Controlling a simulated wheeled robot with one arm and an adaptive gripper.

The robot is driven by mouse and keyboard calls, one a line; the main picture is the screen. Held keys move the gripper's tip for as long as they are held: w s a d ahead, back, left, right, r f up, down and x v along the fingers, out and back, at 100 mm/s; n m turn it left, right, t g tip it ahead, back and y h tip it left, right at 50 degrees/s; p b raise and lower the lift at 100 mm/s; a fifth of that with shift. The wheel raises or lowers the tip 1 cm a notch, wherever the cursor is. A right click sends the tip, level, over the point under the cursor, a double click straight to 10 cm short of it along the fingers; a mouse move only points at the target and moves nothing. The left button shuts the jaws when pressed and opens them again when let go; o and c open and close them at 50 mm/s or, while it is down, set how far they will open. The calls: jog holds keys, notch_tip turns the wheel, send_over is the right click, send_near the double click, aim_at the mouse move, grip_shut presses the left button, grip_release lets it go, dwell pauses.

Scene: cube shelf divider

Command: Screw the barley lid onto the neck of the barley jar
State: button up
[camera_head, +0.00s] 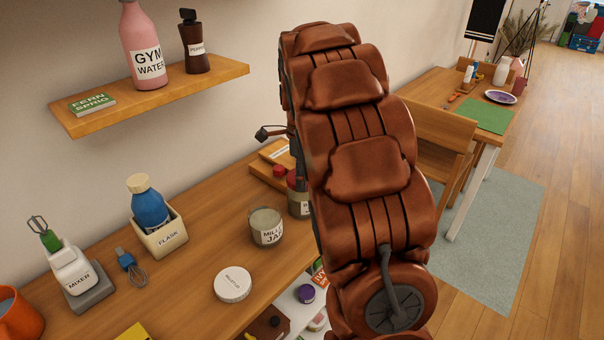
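A jar (299,206) with a label starting with "B" stands on the wooden counter, partly hidden behind my brown arm. It may be the barley jar. Something dark red is at its top, but I cannot tell whether this is a lid or how it sits. A small red piece (280,171) shows behind it on a wooden board. My arm hides most of my gripper. Dark grey parts stick out left of the arm above the jar and may belong to it. The fingertips are hidden, and I cannot see whether they hold anything.
A millet jar (267,229) stands just left of the "B" jar, with a white round lid (233,284) nearer. A wall shelf (150,97) hangs above the counter.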

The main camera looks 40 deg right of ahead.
jog(key=shift+m, duration=1.3)
jog(key=o, duration=1.2)
jog(key=shift+o, duration=0.2)
